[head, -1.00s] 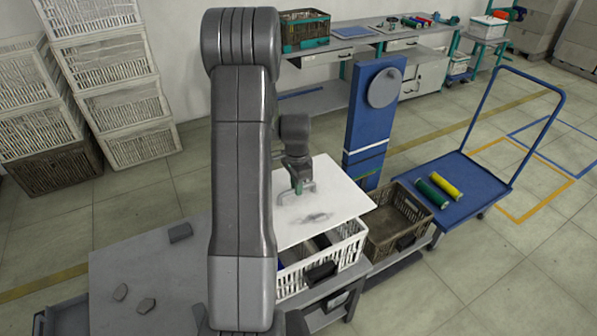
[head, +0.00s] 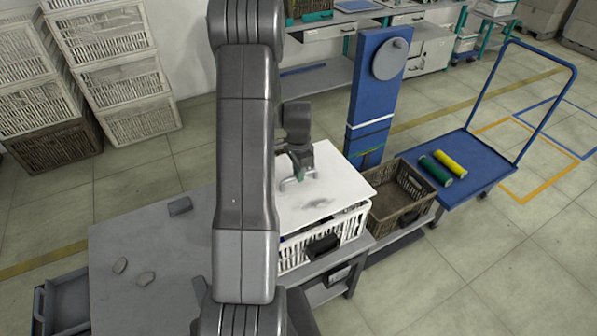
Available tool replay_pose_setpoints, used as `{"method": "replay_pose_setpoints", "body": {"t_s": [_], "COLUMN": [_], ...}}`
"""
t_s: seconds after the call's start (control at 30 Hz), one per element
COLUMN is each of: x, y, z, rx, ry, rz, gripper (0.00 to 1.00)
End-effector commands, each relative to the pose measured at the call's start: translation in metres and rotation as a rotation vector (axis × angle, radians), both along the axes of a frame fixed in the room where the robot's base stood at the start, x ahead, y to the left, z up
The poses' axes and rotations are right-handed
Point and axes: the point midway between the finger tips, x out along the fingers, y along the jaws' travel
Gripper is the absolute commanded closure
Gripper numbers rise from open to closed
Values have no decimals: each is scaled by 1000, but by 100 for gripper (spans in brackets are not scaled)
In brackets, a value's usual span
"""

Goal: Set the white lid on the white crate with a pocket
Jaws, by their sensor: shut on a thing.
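The white lid (head: 335,184) is a flat white sheet with a grey smudge, held roughly level in the head view. My gripper (head: 298,181) is shut on the lid at its upper side. The white crate (head: 346,231) is slatted and stands on a grey stand below the lid, with a black pocket (head: 323,246) on its front side. The lid covers most of the crate's opening, with a thin dark strip showing along the front rim. I cannot tell whether lid and rim touch. My arm hides their left parts.
A brown crate (head: 425,206) stands right beside the white crate. Behind are a blue post (head: 368,105) with a grey disc and a blue cart (head: 483,165) holding green and yellow rolls. A grey table (head: 160,250) with small pieces lies left. Stacked crates (head: 108,75) stand at the back left.

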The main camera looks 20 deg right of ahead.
Motion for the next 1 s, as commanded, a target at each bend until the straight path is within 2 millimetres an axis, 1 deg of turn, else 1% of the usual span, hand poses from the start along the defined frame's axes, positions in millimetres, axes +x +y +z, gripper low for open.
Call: {"method": "replay_pose_setpoints", "body": {"t_s": [0.47,1.0], "x": [0,0], "y": [0,0], "z": [-1,-27], "rx": [0,0], "ry": [0,0], "rz": [0,0], "gripper": [100,100]}}
